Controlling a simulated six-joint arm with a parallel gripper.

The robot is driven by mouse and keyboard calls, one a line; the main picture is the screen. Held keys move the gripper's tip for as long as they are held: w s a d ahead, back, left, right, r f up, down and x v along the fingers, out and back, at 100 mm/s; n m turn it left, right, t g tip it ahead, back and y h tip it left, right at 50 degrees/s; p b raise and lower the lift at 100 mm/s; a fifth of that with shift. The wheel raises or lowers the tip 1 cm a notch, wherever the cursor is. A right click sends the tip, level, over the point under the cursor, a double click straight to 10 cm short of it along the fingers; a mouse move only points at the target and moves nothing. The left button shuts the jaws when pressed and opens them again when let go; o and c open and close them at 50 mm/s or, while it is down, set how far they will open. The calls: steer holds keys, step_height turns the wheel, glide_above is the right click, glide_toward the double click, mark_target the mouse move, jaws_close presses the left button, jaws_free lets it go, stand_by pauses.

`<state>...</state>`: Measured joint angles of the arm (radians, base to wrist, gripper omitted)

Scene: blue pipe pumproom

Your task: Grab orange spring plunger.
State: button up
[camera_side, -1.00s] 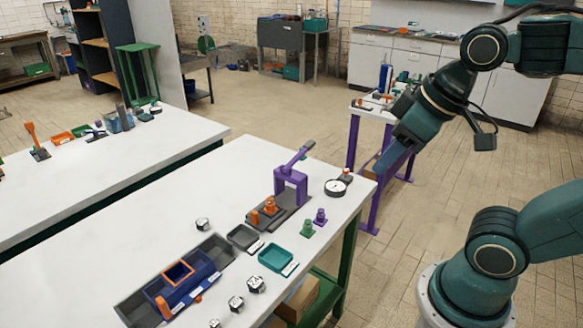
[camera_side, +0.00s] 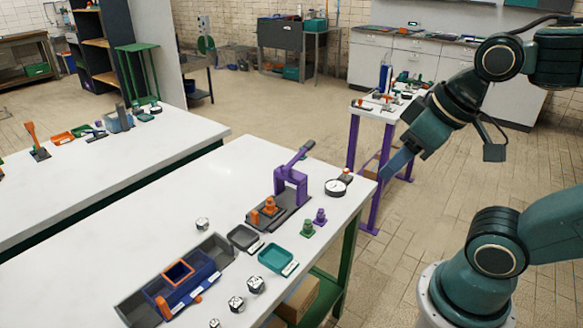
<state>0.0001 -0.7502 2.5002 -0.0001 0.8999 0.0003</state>
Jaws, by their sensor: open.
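The orange spring plunger (camera_side: 270,205) appears to be the small upright orange piece on the dark base of the purple press, in the middle of the white table. A green plunger (camera_side: 307,229) and a purple plunger (camera_side: 320,216) of similar shape stand just right of the base. My gripper (camera_side: 392,170) is open, beyond the table's right edge, well away from the orange plunger and higher than it. It points down and left. Nothing shows between its fingers, though the fingertips are small in this view.
The purple press (camera_side: 291,186) with its raised lever stands over the dark base. A round gauge (camera_side: 336,187) lies to its right. A grey tray (camera_side: 243,237), a teal tray (camera_side: 276,258) and a blue bin (camera_side: 180,287) sit in front. The table's far left is clear.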

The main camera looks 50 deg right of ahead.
steer(key=shift+o, duration=0.9)
steer(key=w+d+n+g, duration=0.25)
steer(key=w+n, duration=0.55)
steer(key=w, duration=1)
steer(key=w+d+f+n+g, duration=0.3)
steer(key=w+f+n, duration=0.5)
steer(key=w+f, duration=0.6)
steer(key=shift+w+f, duration=0.15)
steer(key=shift+w, duration=0.6)
